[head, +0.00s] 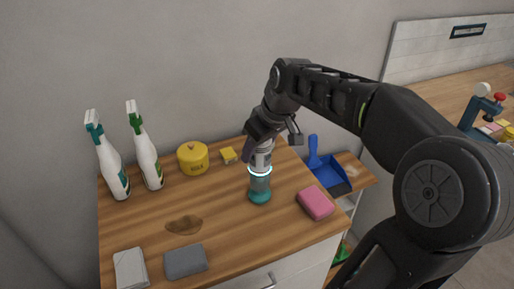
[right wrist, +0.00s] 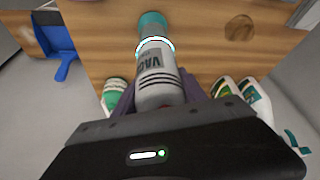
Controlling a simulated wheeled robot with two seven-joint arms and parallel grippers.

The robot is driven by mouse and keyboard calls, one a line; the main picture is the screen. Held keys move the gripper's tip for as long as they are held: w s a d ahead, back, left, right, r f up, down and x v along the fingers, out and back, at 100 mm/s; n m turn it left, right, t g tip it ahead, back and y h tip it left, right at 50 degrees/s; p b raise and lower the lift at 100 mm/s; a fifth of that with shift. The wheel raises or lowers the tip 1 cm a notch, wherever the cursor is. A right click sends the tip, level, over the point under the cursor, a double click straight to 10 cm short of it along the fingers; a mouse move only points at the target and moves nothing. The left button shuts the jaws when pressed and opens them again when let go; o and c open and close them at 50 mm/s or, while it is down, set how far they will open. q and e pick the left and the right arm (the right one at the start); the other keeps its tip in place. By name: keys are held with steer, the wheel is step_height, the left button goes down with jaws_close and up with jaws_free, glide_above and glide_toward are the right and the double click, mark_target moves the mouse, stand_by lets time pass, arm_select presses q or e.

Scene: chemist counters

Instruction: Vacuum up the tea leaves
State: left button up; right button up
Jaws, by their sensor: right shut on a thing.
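A handheld vacuum (head: 260,185) with a grey-white body, a glowing ring and a teal nozzle end stands roughly upright over the wooden counter. My right gripper (head: 262,148) is shut on its upper part. In the right wrist view, the vacuum (right wrist: 155,70) sits between the purple fingers (right wrist: 160,98), nozzle pointing away. I cannot tell whether the nozzle touches the counter. A flat brown patch (head: 184,225), which may be the tea leaves, lies to the left of the nozzle and apart from it; it also shows in the right wrist view (right wrist: 240,28). My left gripper is not in view.
Two spray bottles (head: 113,168) (head: 148,158), a yellow pot (head: 193,158) and a small yellow block (head: 228,155) stand at the back. A pink sponge (head: 316,203) lies right, grey (head: 186,262) and white (head: 130,268) cloths in front. A blue dustpan (head: 332,174) is at right.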

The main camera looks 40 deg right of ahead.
step_height(320, 180, up, 9)
steer(key=p, duration=0.7)
steer(key=shift+r, duration=0.1)
stand_by(0.5)
